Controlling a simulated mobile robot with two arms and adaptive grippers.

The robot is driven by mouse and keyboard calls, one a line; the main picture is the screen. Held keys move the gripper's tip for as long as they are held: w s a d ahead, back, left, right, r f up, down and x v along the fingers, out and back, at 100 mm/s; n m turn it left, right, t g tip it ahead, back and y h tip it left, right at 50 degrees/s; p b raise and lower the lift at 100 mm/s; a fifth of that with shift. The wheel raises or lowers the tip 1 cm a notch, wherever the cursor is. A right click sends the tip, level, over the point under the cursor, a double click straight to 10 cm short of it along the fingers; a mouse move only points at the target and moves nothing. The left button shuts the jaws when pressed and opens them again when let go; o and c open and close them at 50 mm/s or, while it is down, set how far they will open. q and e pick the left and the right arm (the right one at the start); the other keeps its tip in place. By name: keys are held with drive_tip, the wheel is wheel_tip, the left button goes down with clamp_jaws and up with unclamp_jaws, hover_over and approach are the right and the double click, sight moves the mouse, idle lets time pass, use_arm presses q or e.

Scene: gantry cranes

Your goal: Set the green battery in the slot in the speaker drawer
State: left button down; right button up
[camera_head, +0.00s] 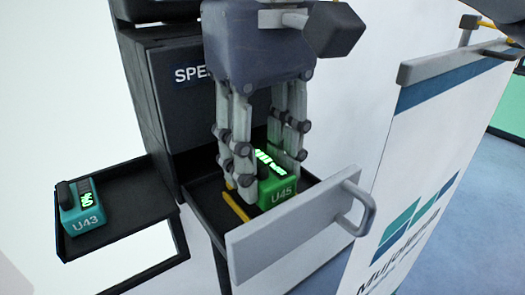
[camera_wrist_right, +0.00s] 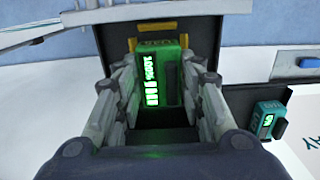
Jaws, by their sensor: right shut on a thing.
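The green battery (camera_head: 278,188), marked U45, is inside the open speaker drawer (camera_head: 290,226), close behind its light front panel. My right gripper (camera_head: 265,180) reaches down into the drawer and is shut on the battery. In the right wrist view the battery (camera_wrist_right: 160,80) sits upright between the fingers of the right gripper (camera_wrist_right: 160,95), with its lit display facing up toward the camera. A yellow strip (camera_head: 236,205) lies on the drawer floor left of the battery. Whether the battery's base touches the slot is hidden. My left gripper is not in view.
A teal battery (camera_head: 82,208) marked U43 stands on a dark side tray (camera_head: 135,198) at the left. The drawer's handle (camera_head: 362,208) sticks out to the right. A white banner panel (camera_head: 425,150) stands close to the right of the drawer.

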drive_tip(key=shift+f, duration=0.3)
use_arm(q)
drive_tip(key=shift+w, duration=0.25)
use_arm(e)
drive_tip(key=shift+f, duration=0.3)
drive_tip(key=o, duration=1)
drive_tip(key=shift+o, duration=0.2)
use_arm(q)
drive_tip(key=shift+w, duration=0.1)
use_arm(e)
drive_tip(key=shift+r, duration=0.1)
wheel_tip(320, 180, up, 13)
